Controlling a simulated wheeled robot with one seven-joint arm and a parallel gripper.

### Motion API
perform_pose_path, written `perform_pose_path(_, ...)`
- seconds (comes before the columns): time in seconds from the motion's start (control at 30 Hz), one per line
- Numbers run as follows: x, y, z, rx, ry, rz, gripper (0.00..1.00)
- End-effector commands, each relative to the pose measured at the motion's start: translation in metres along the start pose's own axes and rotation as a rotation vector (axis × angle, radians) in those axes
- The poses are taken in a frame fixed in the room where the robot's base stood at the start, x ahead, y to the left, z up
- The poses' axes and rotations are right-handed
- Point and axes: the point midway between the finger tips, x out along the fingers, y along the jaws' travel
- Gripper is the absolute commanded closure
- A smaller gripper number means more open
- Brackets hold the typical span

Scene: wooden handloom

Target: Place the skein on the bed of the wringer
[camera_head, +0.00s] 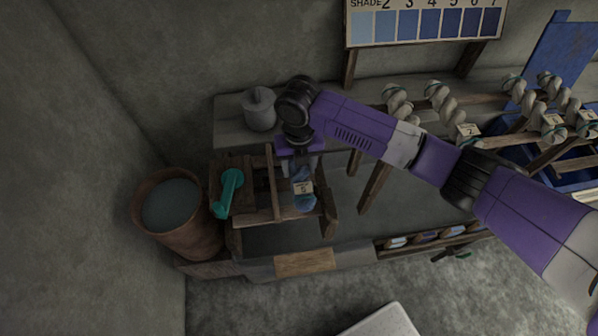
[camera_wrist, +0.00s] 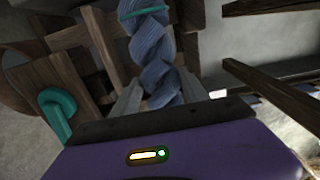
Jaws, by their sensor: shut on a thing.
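The skein (camera_head: 304,196) is blue and twisted, with a small numbered tag on it. My gripper (camera_head: 301,168) is shut on it and holds it at the wringer's right part in the head view. In the wrist view the skein (camera_wrist: 152,48) runs up from between my two fingers (camera_wrist: 158,98), with a teal tie near its far end. The wringer (camera_head: 274,212) is a wooden frame with a teal crank (camera_head: 229,190) on its left. Whether the skein touches the wringer's bed or hangs just above it, I cannot tell.
A brown tub (camera_head: 174,212) of dark liquid stands left of the wringer. A grey lidded pot (camera_head: 259,109) stands behind it. Pale twisted skeins (camera_head: 440,100) hang on wooden rails at the right. A shade chart (camera_head: 425,24) stands at the back.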

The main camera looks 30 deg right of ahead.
Motion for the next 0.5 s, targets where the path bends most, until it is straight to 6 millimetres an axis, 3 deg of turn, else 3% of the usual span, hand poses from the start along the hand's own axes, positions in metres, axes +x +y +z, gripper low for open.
perform_pose_path(0.23, 0.032, 0.0, -0.001, 0.001, 0.002, 0.0, 0.95)
perform_pose_path(0.5, 0.035, 0.0, 0.0, -0.001, 0.0, 0.0, 0.95)
